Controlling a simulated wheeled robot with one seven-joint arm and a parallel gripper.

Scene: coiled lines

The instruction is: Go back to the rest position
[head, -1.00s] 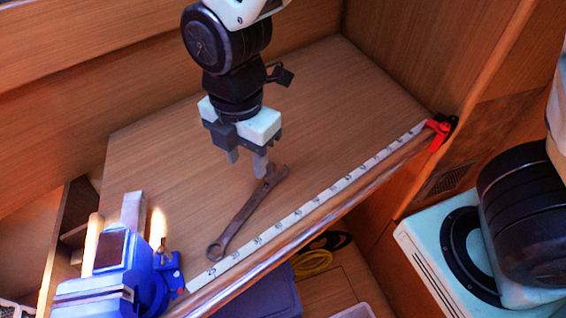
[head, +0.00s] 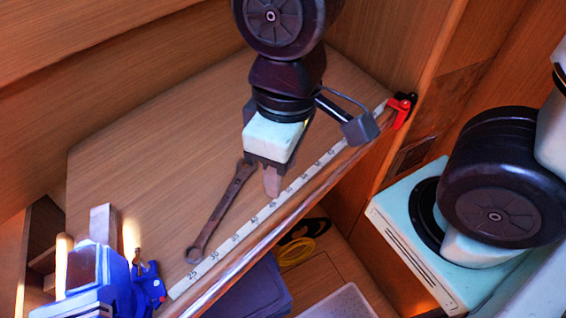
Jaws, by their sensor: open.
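My gripper (head: 271,184) hangs at the upper middle of the head view, fingers pointing down, over the wooden bench top near its front edge. The jaws are open with nothing between them; from this angle one finger largely hides the other. A dark wrench (head: 217,221) lies on the bench just left of the fingertips, its open end partly close behind the gripper. I cannot tell how high the fingers are above the wood.
A blue vise (head: 95,283) stands at the bench's left front. A measuring strip (head: 240,233) runs along the front edge to a red clamp (head: 402,108) at the right. Below the edge are a dark bin (head: 245,290) and a yellow coil (head: 297,252). The bench's back left is clear.

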